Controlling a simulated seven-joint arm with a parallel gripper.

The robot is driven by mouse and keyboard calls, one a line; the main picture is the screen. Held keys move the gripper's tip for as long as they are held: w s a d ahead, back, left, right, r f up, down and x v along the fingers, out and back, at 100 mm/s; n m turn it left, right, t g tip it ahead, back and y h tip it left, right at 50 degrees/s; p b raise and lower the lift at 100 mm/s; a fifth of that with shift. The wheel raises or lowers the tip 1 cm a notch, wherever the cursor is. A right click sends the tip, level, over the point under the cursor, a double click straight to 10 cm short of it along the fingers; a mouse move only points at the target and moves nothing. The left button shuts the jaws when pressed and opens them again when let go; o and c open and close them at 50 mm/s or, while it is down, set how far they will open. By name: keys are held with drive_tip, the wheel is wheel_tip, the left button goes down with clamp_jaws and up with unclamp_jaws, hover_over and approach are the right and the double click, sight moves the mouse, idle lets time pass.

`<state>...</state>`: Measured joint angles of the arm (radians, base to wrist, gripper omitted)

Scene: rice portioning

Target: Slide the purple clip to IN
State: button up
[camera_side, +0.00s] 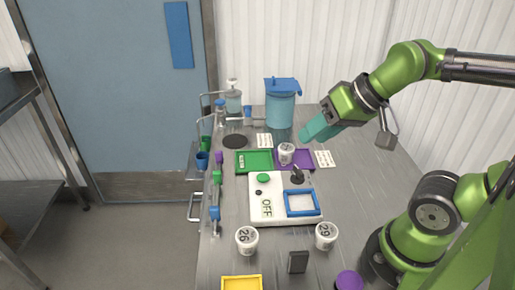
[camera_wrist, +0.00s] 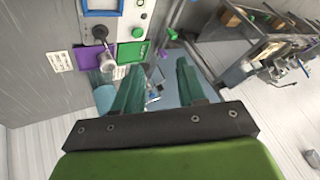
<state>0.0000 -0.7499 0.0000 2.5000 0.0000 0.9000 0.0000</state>
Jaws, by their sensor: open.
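The purple clip (camera_side: 219,158) sits on a thin rail along the left edge of the metal table, behind a green clip (camera_side: 217,175) and a blue clip (camera_side: 215,212). In the wrist view the small purple clip (camera_wrist: 163,53) shows beyond the fingertips, near the green clip (camera_wrist: 172,33). No IN marking is readable in either view. My gripper (camera_side: 309,134) has teal fingers and is in the air above the back right of the table, well right of the purple clip. In the wrist view my gripper (camera_wrist: 158,72) is open, with nothing between its fingers.
A teal container with a blue lid (camera_side: 280,108) stands at the back. A purple tray (camera_side: 306,160) with a white cup (camera_side: 286,153) lies beside a green tray (camera_side: 262,155). A white device (camera_side: 262,219) reading OFF stands mid-table. Two numbered white cups stand in front.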

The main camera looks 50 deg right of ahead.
drive_tip(key=shift+o, duration=0.9)
drive_tip(key=shift+a+f, duration=0.15)
drive_tip(key=shift+f, duration=0.1)
drive_tip(key=m+g+h, duration=0.4)
drive_tip(key=m+h, duration=0.1)
approach(219, 152)
drive_tip(key=x, duration=1)
drive_tip(key=shift+w+f, duration=0.15)
drive_tip(key=shift+f, duration=0.15)
